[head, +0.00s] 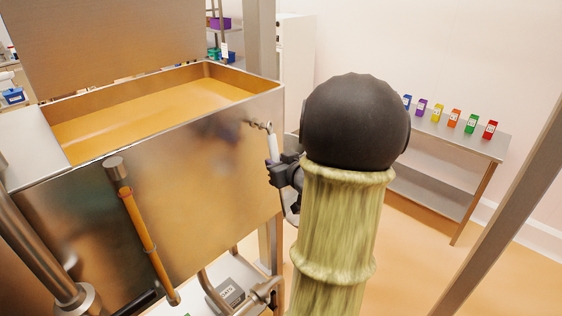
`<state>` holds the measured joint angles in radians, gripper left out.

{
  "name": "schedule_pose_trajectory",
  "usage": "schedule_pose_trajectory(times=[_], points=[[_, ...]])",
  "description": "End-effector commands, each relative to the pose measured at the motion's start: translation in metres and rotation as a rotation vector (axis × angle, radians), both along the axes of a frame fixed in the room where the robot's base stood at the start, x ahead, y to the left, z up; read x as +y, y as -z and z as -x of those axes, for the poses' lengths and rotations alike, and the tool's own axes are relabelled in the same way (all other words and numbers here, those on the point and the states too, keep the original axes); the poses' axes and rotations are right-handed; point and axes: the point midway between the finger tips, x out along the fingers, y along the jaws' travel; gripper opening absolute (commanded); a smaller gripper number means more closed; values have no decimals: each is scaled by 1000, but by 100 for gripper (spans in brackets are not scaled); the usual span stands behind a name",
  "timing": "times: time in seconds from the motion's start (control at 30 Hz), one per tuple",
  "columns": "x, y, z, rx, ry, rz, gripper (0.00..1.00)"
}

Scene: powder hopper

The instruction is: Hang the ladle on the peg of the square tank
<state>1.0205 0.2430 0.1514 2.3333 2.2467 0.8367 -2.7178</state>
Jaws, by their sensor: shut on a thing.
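The square tank (190,150) is a steel box with an open top, filling the left and middle of the head view. A small peg-like fitting (256,124) shows on its front wall near the right corner. My gripper (273,172) is shut on the ladle (272,148), whose pale handle stands nearly upright beside that corner. The handle's top is close to the fitting; I cannot tell whether they touch or the ladle hangs there. The ladle's lower part is mostly hidden by my gripper and arm.
A capped sight tube (140,230) runs down the tank's front. Pipes and a grey labelled box (229,291) are below. A side table (458,139) with several coloured boxes stands at the right wall. A slanted metal post (500,215) crosses the right. Some floor between is clear.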

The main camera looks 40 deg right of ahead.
Motion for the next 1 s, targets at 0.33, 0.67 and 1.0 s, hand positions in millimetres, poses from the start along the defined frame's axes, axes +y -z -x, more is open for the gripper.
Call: schedule_pose_trajectory(times=[0.33, 0.67, 1.0], points=[[1, 6, -8, -1, -3, 1, 0], [0, 8, -11, -2, 3, 1, 0], [1, 10, -14, -1, 1, 0, 0]])
